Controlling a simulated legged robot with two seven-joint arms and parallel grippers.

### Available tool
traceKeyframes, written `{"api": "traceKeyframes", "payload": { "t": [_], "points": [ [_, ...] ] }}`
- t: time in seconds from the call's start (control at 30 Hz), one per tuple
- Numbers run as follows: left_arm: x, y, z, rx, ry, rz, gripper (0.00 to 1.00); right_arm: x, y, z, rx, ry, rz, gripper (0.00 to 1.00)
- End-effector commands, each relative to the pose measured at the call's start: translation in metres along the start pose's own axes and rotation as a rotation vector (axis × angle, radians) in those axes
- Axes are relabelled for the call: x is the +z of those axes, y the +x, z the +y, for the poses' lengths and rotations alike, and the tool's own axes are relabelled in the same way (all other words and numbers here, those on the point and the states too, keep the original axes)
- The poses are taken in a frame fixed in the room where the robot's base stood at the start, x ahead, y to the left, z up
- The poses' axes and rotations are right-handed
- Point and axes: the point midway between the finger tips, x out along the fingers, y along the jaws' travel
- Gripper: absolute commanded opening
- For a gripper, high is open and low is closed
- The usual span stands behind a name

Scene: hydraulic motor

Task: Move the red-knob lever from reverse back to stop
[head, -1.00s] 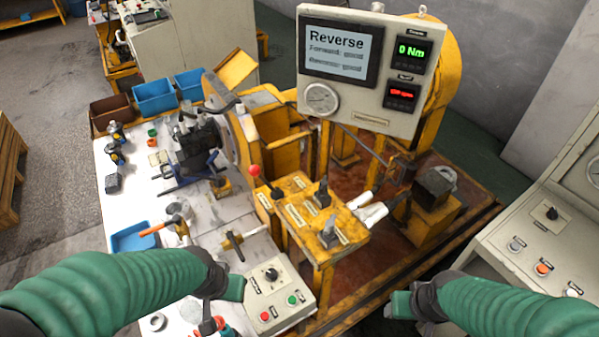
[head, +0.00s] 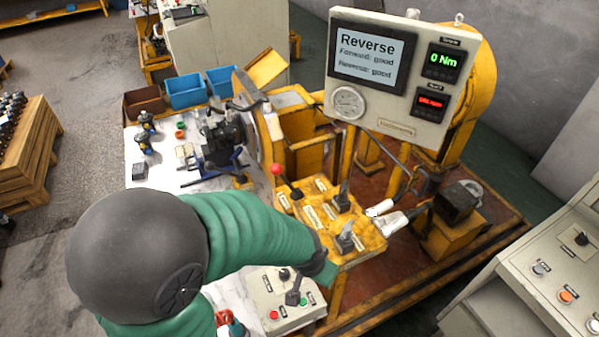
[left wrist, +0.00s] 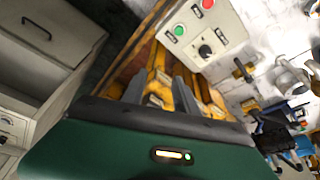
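The red-knob lever (head: 276,170) stands at the left rear of the yellow lever console (head: 325,215) in the head view, with its red ball up. The monitor (head: 367,55) reads "Reverse". I cannot make out the red knob in that view. My right gripper is out of view.
Two dark levers (head: 342,200) stand right of the red one. Another control panel (head: 545,270) is at the right.

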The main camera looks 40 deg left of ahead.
Motion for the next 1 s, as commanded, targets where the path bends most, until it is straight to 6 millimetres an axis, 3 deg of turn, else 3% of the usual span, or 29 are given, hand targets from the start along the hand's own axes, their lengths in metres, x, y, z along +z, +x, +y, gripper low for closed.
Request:
{"api": "traceKeyframes", "payload": {
  "t": [0.03,0.37,0.53,0.63,0.8,1.0],
  "points": [
    [-0.004,0.013,-0.005,-0.005,-0.017,0.028,0.35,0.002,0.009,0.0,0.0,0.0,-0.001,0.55],
    [-0.06,0.076,-0.058,-0.042,-0.163,0.33,0.35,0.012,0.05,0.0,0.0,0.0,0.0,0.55],
    [-0.091,0.11,-0.107,-0.066,-0.282,0.583,0.35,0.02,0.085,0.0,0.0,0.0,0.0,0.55],
    [-0.104,0.128,-0.151,-0.085,-0.384,0.802,0.35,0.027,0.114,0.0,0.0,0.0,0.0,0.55],
    [-0.104,0.118,-0.218,-0.118,-0.53,1.165,0.35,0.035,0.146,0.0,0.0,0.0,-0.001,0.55],
    [-0.103,0.099,-0.24,-0.132,-0.573,1.309,0.35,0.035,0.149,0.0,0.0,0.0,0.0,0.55]
  ]
}}
